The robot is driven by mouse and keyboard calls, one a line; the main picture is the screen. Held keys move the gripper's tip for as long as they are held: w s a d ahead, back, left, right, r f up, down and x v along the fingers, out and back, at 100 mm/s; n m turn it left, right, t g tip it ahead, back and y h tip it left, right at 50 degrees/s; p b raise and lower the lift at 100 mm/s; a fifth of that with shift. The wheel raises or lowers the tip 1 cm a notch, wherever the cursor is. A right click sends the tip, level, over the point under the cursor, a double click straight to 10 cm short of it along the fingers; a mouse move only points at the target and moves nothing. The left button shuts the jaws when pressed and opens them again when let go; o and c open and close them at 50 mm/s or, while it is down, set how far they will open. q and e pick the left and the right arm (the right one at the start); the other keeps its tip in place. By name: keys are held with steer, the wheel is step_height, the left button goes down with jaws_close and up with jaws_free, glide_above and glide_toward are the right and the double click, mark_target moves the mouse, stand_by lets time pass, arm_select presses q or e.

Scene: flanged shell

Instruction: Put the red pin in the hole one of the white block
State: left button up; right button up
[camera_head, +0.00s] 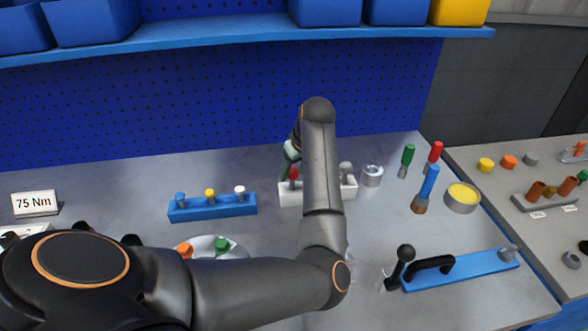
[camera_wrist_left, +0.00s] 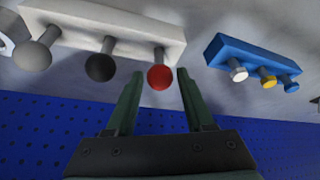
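The white block (camera_head: 290,198) lies on the bench, partly hidden behind my left arm in the head view. The red pin (camera_head: 294,173) stands upright at the block's left end, and a grey pin (camera_head: 346,168) stands at its right end. In the left wrist view, the white block (camera_wrist_left: 85,20) carries a grey, a black and the red pin (camera_wrist_left: 160,77) in a row, and the red pin's shank appears to go into the block. My left gripper (camera_wrist_left: 155,90) is open, with the red head between its fingertips, closer to one finger. Whether it touches is unclear. My right gripper is not in view.
A blue block (camera_head: 212,211) with blue, yellow and white pins stands left of the white block. A plate (camera_head: 208,243) with orange and green pieces is nearer. A metal ring (camera_head: 372,176), screwdrivers and a blue toggle fixture (camera_head: 470,270) lie to the right. A pegboard wall rises behind.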

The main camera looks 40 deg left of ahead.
arm_select(q)
steer(key=shift+o, duration=0.6)
steer(key=v, duration=1.2)
steer(key=shift+a+r, duration=0.1)
steer(key=shift+a, duration=0.05)
stand_by(0.6)
